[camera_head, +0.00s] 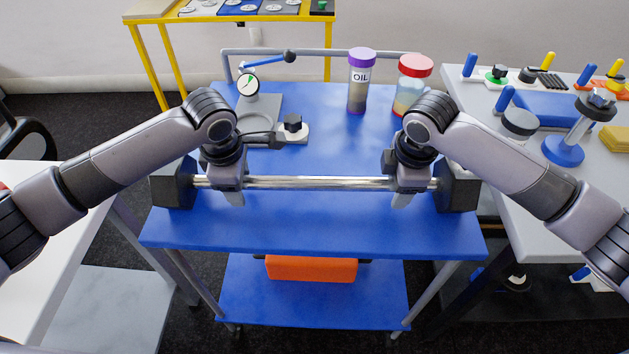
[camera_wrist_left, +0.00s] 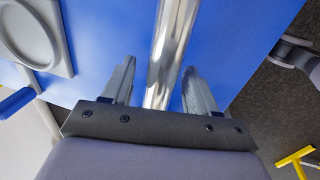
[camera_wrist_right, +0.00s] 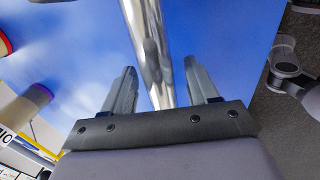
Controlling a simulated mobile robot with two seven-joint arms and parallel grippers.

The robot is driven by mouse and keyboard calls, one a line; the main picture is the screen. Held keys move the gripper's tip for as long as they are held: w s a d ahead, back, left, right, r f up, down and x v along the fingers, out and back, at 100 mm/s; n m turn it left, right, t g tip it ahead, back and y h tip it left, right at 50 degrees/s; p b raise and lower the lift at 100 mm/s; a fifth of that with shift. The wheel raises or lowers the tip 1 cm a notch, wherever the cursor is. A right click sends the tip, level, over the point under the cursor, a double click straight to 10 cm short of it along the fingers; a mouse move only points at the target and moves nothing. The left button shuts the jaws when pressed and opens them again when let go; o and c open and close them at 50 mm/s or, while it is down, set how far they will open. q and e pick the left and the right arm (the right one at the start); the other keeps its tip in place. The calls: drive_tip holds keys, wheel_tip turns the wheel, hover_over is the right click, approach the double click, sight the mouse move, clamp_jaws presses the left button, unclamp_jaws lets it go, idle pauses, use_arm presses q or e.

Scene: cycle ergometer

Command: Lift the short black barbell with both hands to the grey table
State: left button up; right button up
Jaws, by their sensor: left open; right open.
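The short barbell (camera_head: 310,183) lies across the blue table (camera_head: 330,225), with a silver bar and black block-shaped ends. My left gripper (camera_head: 232,195) is at the left part of the bar. In the left wrist view the bar (camera_wrist_left: 172,45) passes between its open fingers (camera_wrist_left: 158,88). My right gripper (camera_head: 405,195) is at the right part. In the right wrist view the bar (camera_wrist_right: 147,45) passes between its open fingers (camera_wrist_right: 158,90). Neither gripper is closed on the bar. The grey table (camera_head: 465,105) stands at the right.
A white table (camera_head: 55,225) is at left.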

use_arm(q)
clamp_jaws()
use_arm(e)
clamp_jaws()
drive_tip(key=shift+r, duration=0.1)
idle(1.0)
use_arm(q)
drive_tip(key=shift+w+d+r, duration=0.1)
drive_tip(key=shift+w+r, duration=0.1)
drive_tip(key=shift+r, duration=0.1)
use_arm(e)
drive_tip(key=shift+w+a+r, duration=0.1)
drive_tip(key=shift+w+r, duration=0.1)
drive_tip(key=shift+r, duration=0.05)
